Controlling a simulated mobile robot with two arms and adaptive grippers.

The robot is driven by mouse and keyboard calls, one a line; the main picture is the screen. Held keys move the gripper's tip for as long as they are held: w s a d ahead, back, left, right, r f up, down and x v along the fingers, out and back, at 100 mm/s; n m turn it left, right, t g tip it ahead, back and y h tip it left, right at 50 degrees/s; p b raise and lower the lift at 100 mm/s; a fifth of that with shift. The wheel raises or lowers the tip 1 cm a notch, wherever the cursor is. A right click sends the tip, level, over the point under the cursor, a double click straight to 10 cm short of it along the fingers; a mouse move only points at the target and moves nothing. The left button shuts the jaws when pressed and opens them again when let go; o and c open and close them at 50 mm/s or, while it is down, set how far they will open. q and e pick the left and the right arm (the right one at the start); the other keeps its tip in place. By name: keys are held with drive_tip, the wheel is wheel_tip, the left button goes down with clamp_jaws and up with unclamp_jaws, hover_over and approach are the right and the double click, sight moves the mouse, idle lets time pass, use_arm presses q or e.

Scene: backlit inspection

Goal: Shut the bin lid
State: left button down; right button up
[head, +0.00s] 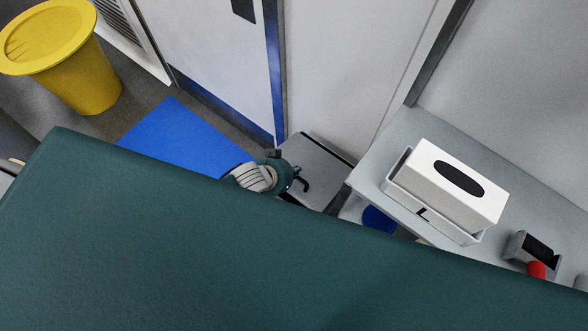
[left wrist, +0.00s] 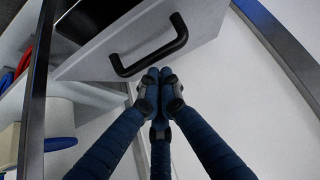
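A yellow bin (head: 82,85) stands on the floor at the upper left of the head view. Its round yellow lid (head: 47,36) appears to lie over the top, and I see no clear gap. My left gripper (head: 291,180) is far to the right of this bin, beside a grey cabinet-like unit (head: 313,163). In the left wrist view its blue fingers (left wrist: 159,76) come together at the tips, just below a black handle (left wrist: 152,62) on a light panel (left wrist: 200,30). They look shut and empty. My right gripper is not in view.
A blue mat (head: 178,140) lies on the floor between the bin and my left gripper. At the right, a grey counter (head: 395,140) carries a white tissue box (head: 440,190) and a small dark holder (head: 535,247). A blue-edged door (head: 215,50) is behind.

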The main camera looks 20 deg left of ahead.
use_arm(q)
drive_tip(key=shift+t+h, duration=0.3)
drive_tip(key=shift+t, duration=0.3)
drive_tip(key=s+f+b, duration=0.1)
drive_tip(key=f, duration=0.1)
drive_tip(key=s+a+f+b, duration=0.1)
drive_tip(key=f+b, duration=0.1)
drive_tip(key=s+f+b, duration=0.1)
drive_tip(key=f+b, duration=0.1)
drive_tip(key=f, duration=0.1)
drive_tip(key=shift+s+a+f, duration=0.1)
drive_tip(key=shift+s+a, duration=0.1)
drive_tip(key=shift+s, duration=0.15)
drive_tip(key=shift+s+f, duration=0.15)
drive_tip(key=shift+f, duration=0.25)
